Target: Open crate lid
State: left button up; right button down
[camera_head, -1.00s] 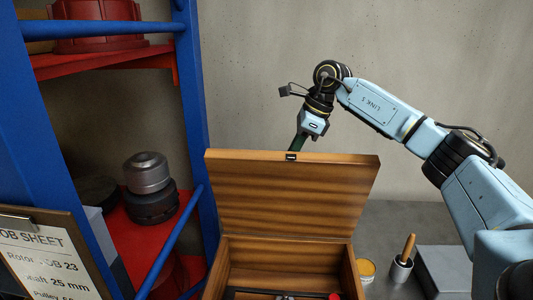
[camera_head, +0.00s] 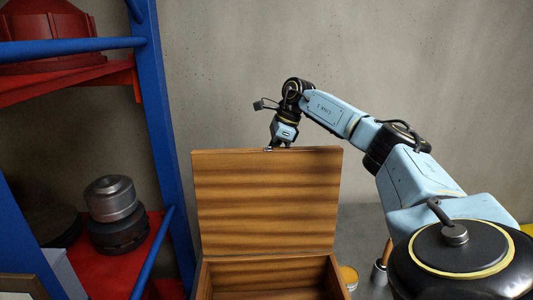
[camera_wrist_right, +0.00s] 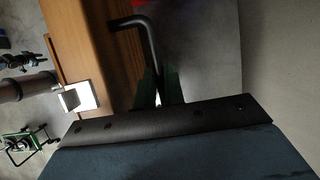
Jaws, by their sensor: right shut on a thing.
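The wooden crate (camera_head: 265,280) stands in the lower middle of the head view, its bottom cut off by the frame. Its lid (camera_head: 265,205) stands upright on the far side, open, with a small metal catch (camera_head: 268,149) on its top edge. My right gripper (camera_head: 277,143) is just behind that edge, its fingertips partly hidden. In the right wrist view, its green fingers (camera_wrist_right: 154,88) are shut on a black bent rod (camera_wrist_right: 150,45). My left gripper is out of view.
A blue rack (camera_head: 165,130) with red shelves stands at the left, holding a grey metal rotor part (camera_head: 111,198). A yellow tin (camera_head: 348,276) and a cup (camera_head: 379,275) with a wooden handle stand right of the crate. A clipboard (camera_head: 22,286) shows at bottom left.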

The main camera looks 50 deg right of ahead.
jog(key=shift+d+f, duration=0.1)
jog(key=shift+f, duration=0.4)
jog(key=c, duration=1.5)
grip_release()
jog(key=v, duration=1.4)
jog(key=shift+w+r+p, duration=0.2)
jog(key=shift+p, duration=0.15)
